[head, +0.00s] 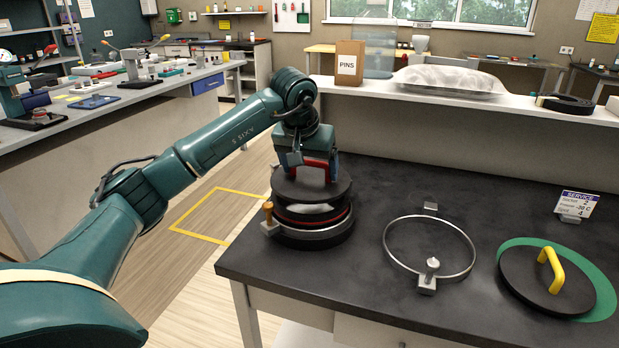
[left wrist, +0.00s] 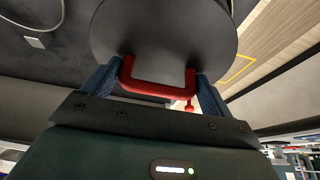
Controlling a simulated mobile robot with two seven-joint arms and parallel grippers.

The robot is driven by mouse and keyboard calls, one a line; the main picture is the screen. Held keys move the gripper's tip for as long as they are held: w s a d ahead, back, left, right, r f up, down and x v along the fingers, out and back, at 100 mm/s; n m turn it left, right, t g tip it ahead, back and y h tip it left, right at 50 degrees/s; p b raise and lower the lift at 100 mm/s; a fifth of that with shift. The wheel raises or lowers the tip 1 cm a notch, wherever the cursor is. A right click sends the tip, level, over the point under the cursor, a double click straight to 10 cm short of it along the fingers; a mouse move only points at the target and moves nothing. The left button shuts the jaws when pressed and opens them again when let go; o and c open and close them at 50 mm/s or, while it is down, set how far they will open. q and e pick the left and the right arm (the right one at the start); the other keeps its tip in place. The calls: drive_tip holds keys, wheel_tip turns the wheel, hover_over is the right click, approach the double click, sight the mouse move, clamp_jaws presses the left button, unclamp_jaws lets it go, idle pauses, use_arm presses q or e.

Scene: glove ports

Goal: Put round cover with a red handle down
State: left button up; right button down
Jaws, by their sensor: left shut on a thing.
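The round black cover (head: 309,190) has a red handle (head: 318,170). My left gripper (head: 312,162) is shut on that handle and points down. In the left wrist view the handle (left wrist: 158,88) sits between the two blue fingers, with the cover's dark disc (left wrist: 165,35) beyond it. In the head view the cover is over a round port (head: 305,234) at the bench's left end. A pale strip and a thin red line show between the cover and the port's metal ring, so the cover looks raised above it. My right gripper is out of view.
An open metal clamp ring (head: 472,262) lies in the middle of the dark bench (head: 400,325). A black cover with a yellow handle (head: 553,268) lies on a green disc to the right. A service sign (head: 577,203) stands behind it. A raised white shelf (head: 520,103) runs behind the bench.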

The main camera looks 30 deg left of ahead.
sight(310, 179)
use_arm(q)
wheel_tip(310, 179, down, 2)
drive_tip(key=shift+f, duration=0.3)
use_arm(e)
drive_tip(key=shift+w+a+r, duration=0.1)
use_arm(q)
drive_tip(key=shift+f, duration=0.2)
drive_tip(key=o, duration=1.1)
drive_tip(key=shift+c, duration=0.2)
drive_tip(key=shift+r, duration=0.4)
drive_tip(key=v, duration=1.1)
drive_tip(key=shift+r, duration=0.25)
drive_tip(key=shift+s, duration=0.15)
